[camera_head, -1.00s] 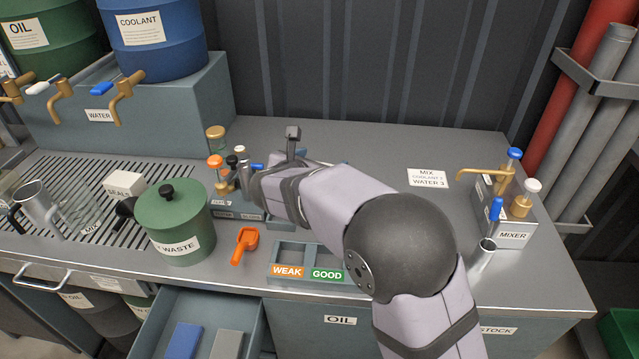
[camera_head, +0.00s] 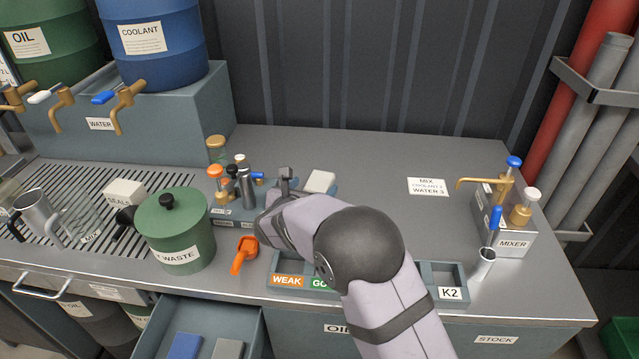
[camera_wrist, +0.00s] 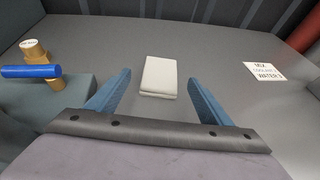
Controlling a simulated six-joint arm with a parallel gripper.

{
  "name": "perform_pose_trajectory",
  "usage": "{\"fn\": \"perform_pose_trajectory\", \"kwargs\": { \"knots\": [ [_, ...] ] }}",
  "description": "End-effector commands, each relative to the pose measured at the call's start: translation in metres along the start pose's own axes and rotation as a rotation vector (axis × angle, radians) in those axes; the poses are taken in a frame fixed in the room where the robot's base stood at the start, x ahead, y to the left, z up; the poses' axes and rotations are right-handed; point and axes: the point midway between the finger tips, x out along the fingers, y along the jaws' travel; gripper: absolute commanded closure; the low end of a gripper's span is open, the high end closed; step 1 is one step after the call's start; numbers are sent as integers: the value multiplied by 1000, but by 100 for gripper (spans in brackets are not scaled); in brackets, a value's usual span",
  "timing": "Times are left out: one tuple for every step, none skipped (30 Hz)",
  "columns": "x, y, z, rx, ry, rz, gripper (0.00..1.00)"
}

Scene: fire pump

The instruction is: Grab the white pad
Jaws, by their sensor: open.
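The white pad (camera_wrist: 159,77) lies ahead of my gripper in the wrist view, between the lines of its two blue fingers. In the head view the white pad (camera_head: 320,181) shows just beyond and to the right of my wrist, on the bench's middle. My gripper (camera_wrist: 160,88) is open and empty, with a finger on either side of the pad's near end. Contact with the pad is not visible. In the head view my gripper's fingers are mostly hidden behind my wrist.
A rack of bottles and brass parts (camera_head: 233,195) stands close left of my wrist. The green waste pot (camera_head: 176,232) and orange scoop (camera_head: 244,254) are further left. Labelled trays (camera_head: 452,280) lie in front, under my arm. The mixer (camera_head: 507,225) stands right; bench behind the pad is clear.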

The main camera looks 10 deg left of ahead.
Motion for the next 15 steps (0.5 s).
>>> {"fn": "perform_pose_trajectory", "kwargs": {
  "knots": [
    [2,0,0,0,0,-1,27],
    [4,0,1,0,0,-1,27],
    [7,-1,2,0,0,-2,27],
    [10,-1,2,0,0,-3,27],
    [13,-2,2,-1,0,-3,27],
    [18,-2,3,0,0,-3,27],
    [21,-1,3,0,0,-3,27],
    [25,-1,3,0,1,-3,27],
    [30,-2,3,0,1,-3,27],
    [33,-2,3,0,1,-3,27],
    [37,-1,3,1,0,-3,27],
    [41,-1,3,0,0,-3,27],
    [43,-1,3,0,0,-2,27],
    [46,-1,3,0,-1,-2,27],
    [48,-1,2,-1,0,-2,27]
  ]
}}
